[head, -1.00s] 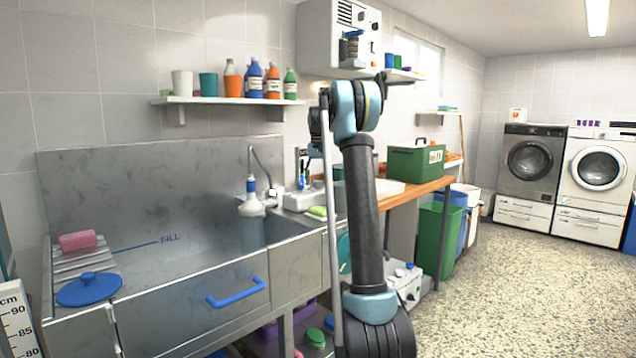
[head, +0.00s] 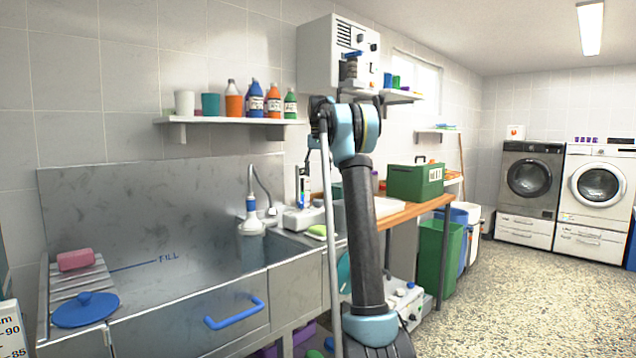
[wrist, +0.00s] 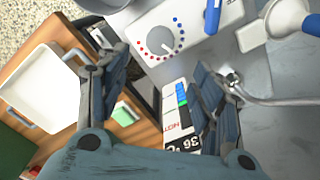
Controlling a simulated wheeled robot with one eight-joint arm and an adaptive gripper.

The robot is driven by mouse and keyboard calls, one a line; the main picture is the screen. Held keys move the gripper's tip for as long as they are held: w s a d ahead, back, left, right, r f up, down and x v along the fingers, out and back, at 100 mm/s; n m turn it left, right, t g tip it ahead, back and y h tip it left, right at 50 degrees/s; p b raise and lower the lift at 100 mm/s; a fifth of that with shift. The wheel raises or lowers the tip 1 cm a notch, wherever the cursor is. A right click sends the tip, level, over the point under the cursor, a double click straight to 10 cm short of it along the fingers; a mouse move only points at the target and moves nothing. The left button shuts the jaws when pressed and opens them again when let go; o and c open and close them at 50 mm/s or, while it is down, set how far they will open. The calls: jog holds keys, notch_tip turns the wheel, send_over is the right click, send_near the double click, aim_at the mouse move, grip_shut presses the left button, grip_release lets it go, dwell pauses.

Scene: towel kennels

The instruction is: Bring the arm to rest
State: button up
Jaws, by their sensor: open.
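My arm (head: 366,235) stands upright in the middle of the head view, in front of the sink's right end and the counter. Its upper end is bent near the wall unit. My gripper (wrist: 158,72) shows in the wrist view with its two dark fingers spread apart and nothing between them. Beyond the fingers are a white box with a dial (wrist: 160,32) and a temperature strip (wrist: 182,115) reading 36 °C. In the head view I cannot make out the gripper's fingers clearly.
The steel sink (head: 225,290) with a blue handle is at left, with a spray head (head: 250,222) above it. A green box (head: 414,182) stands on the wooden counter (head: 425,206). A bottle shelf (head: 225,120) and white wall unit (head: 335,50) are above. Floor (head: 520,300) at right is clear.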

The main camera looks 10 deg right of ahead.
jog(key=shift+r, duration=0.25)
jog(key=s+f+n+t, duration=0.1)
jog(key=s+f, duration=0.3)
jog(key=s, duration=1.1)
jog(key=s+f, duration=0.4)
jog(key=s, duration=1.1)
jog(key=s+f+n+t, duration=0.1)
jog(key=s+f, duration=2.5)
jog(key=s, duration=0.1)
jog(key=shift+f, duration=0.4)
jog(key=shift+d, duration=0.1)
